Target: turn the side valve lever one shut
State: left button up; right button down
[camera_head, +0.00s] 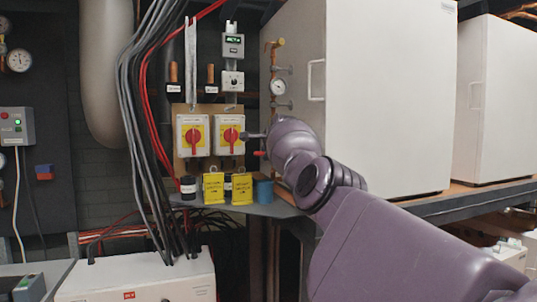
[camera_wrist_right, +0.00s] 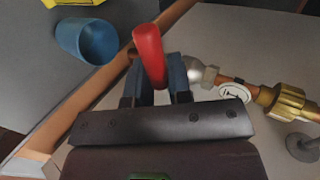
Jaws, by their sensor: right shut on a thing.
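The red valve lever (camera_wrist_right: 149,52) is in the right wrist view. It stands between the blue fingers of my right gripper (camera_wrist_right: 161,78), which is shut on it. In the head view a small red lever (camera_head: 260,153) shows at the left side of the large white unit, beside my purple right arm. My arm hides most of the piping there, so the grip is not clear in that view. My left gripper is in neither view.
A blue cup (camera_head: 263,191) and yellow padlock-shaped boxes (camera_head: 242,188) stand on the grey shelf below two red-yellow rotary switches (camera_head: 230,135). The large white unit (camera_head: 365,95) is close on the right. A brass fitting (camera_wrist_right: 289,103) and copper pipe (camera_wrist_right: 85,95) lie near the gripper.

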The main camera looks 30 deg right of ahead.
jog(key=shift+f, duration=0.15)
dwell(0.3)
jog(key=c, duration=1.2)
grip_release()
jog(key=shift+o, duration=0.5)
jog(key=shift+r, duration=0.2)
